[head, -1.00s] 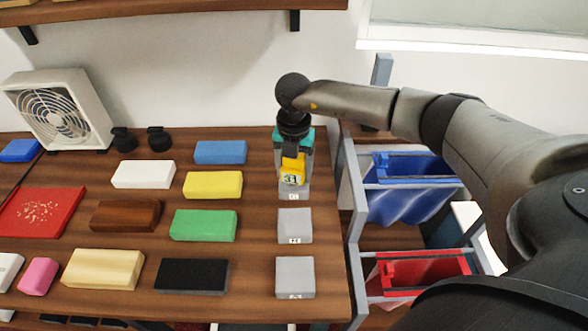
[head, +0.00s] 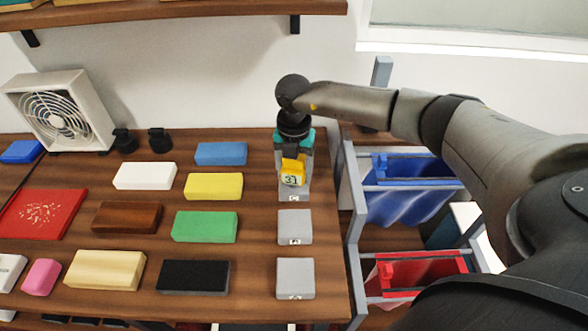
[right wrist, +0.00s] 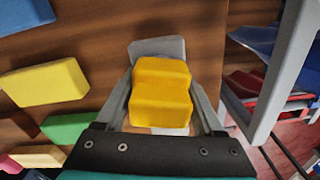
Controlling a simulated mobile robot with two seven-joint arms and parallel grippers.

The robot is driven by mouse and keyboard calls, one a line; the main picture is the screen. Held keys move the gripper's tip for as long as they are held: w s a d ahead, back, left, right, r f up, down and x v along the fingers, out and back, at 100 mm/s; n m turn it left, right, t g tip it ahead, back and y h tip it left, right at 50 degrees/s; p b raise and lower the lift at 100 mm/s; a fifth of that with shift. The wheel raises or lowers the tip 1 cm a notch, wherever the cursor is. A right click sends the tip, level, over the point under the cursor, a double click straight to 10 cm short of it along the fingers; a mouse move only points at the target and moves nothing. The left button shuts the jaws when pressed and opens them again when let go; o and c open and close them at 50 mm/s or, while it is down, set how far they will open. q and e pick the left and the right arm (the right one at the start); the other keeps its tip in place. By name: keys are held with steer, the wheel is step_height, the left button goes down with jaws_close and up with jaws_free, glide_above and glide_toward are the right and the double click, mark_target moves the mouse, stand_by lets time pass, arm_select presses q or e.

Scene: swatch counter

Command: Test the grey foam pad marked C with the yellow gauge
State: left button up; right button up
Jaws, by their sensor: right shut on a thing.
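My right gripper (head: 292,162) is shut on the yellow gauge (head: 292,171), which has a small pale display with dark figures too small to read surely. In the right wrist view the gauge (right wrist: 161,95) sits between the two fingers. It is over the farthest of three grey foam pads (head: 295,193), at or just above its top; I cannot tell whether they touch. The pad also shows behind the gauge in the right wrist view (right wrist: 157,47). The middle grey pad (head: 295,226) and the nearest grey pad (head: 295,275) lie clear. Each pad has a small white label whose letter I cannot read surely.
Blue (head: 220,153), yellow (head: 213,186), green (head: 205,226) and black (head: 193,276) blocks lie left of the pads. A blue bin (head: 407,195) and a red bin (head: 418,275) hang right of the counter edge. A fan (head: 60,112) stands at the back left.

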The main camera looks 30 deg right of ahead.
steer(key=shift+w+r+p, duration=0.1)
steer(key=shift+r+p, duration=2.5)
steer(key=shift+r, duration=0.7)
steer(key=shift+f, duration=0.15)
